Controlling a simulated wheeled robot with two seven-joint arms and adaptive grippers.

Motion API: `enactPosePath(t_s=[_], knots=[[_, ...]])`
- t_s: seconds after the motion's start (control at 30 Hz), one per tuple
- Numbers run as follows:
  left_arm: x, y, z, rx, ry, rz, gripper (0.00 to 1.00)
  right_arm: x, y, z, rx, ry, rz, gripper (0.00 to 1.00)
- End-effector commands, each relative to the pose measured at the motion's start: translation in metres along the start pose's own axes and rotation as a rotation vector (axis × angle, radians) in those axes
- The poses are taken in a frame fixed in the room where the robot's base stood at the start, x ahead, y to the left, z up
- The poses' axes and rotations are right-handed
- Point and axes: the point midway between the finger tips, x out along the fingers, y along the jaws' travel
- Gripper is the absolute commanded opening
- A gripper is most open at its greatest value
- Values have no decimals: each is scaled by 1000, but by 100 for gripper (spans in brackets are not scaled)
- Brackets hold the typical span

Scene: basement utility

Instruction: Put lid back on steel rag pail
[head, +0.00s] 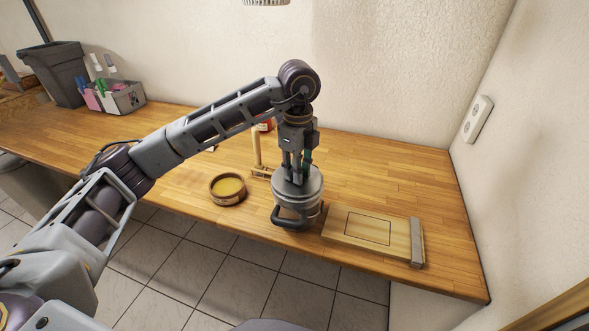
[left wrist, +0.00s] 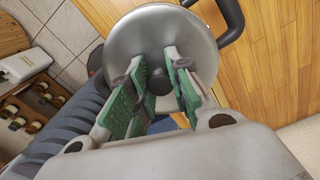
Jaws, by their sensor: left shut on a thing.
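The steel rag pail (head: 300,208) stands upright near the front edge of the wooden worktop, its dark handle (head: 288,222) toward the front. The round grey lid (head: 312,184) is level at the top of the pail; I cannot tell whether it is fully seated on the rim. My left gripper (head: 297,168) points straight down over it, shut on the lid's dark knob. In the left wrist view the green finger pads (left wrist: 160,78) sit on either side of the knob, and the lid (left wrist: 150,30) fills the top middle. My right gripper is not in view.
A round tin with yellow contents (head: 228,187) is left of the pail. A wooden stand with a post (head: 257,152) and a partly hidden red item (head: 265,126) are behind. A wooden board (head: 345,230) lies close right. A caddy (head: 122,98) and grey bin (head: 55,75) are far left.

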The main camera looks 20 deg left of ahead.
Motion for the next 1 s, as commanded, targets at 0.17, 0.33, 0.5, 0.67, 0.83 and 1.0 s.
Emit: enactPosePath(t_s=[0.17,0.33,0.5,0.67,0.83,1.0], knots=[[0,0,0,0,0,0,0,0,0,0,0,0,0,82],[0,0,0,0,0,0,0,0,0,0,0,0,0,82],[0,0,0,0,0,0,0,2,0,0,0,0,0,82],[0,0,0,0,0,0,0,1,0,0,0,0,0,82],[0,0,0,0,0,0,0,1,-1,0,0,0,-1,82],[0,0,0,0,0,0,34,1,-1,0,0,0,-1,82]])
